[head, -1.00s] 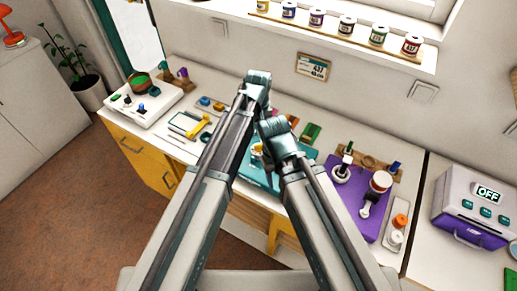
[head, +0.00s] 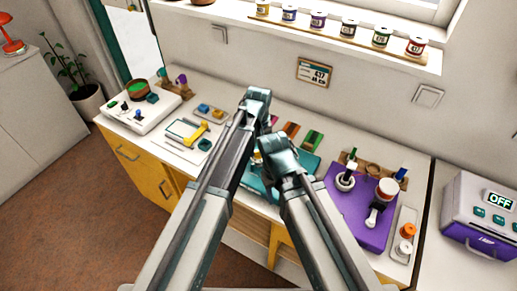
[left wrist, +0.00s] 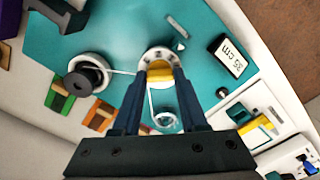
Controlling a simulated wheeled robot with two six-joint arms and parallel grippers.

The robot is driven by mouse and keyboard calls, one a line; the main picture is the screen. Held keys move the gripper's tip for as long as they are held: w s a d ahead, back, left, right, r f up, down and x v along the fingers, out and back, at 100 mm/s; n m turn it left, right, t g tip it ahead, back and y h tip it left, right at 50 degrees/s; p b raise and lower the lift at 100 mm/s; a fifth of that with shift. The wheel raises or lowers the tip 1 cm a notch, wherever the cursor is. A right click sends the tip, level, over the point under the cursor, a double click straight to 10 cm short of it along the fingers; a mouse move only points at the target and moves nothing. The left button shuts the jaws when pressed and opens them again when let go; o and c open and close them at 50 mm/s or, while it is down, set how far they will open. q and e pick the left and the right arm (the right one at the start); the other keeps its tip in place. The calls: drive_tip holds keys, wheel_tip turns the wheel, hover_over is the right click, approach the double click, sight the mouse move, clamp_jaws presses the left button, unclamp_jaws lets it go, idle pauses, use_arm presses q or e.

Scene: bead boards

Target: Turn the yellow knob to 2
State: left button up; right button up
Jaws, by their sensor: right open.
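The yellow knob (left wrist: 160,75) sits in a white ring on a teal board (left wrist: 110,35) in the left wrist view. My left gripper (left wrist: 163,72) has one finger on each side of it and no clear gap shows, so it looks shut on the knob. In the head view my left gripper (head: 257,100) is above the board, its fingertips hidden by my arms. My right gripper (head: 277,150) is lower and just right of it, open, with its fingertips hard to see.
A grey reel (left wrist: 88,77), a white coil (left wrist: 164,118) and a "35 cm" display (left wrist: 229,56) are close to the knob. A purple board (head: 362,226) with upright parts stands to the right, and a tray with a yellow-handled tool (head: 195,132) to the left.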

use_arm(q)
clamp_jaws()
drive_tip(key=shift+m, duration=0.3)
drive_tip(key=m, duration=0.3)
drive_tip(key=shift+m, duration=2.5)
drive_tip(key=o, duration=0.8)
unclamp_jaws()
drive_tip(key=shift+o, duration=0.2)
